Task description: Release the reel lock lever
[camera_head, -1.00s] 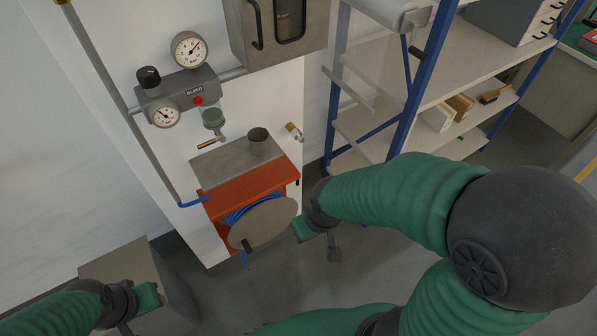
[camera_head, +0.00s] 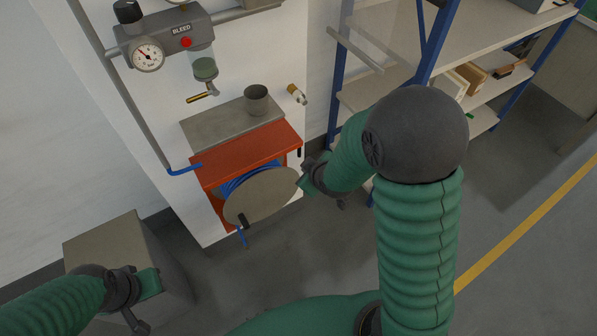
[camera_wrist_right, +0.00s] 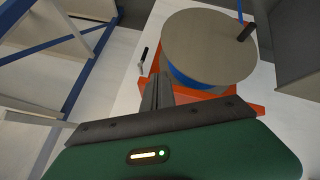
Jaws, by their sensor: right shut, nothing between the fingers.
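The hose reel has a round grey-beige disc (camera_head: 265,195) in front of a blue hose (camera_head: 232,188), inside an orange housing (camera_head: 250,152). A small black-handled lever (camera_head: 299,152) sits at the housing's right side; it looks like the lock lever. It also shows in the right wrist view (camera_wrist_right: 144,56), left of the disc. My right gripper (camera_head: 303,182) is at the disc's right edge, below the lever. In the right wrist view its shut, empty fingers (camera_wrist_right: 157,82) point between lever and disc, apart from the lever. My left gripper (camera_head: 152,284) is at lower left; its jaw state is unclear.
A dark crank knob (camera_head: 242,219) sticks out of the disc. A grey cup (camera_head: 256,98) stands on the plate above the housing. A blue-framed shelf (camera_head: 425,50) stands to the right, near my right arm. A grey box (camera_head: 118,250) stands lower left.

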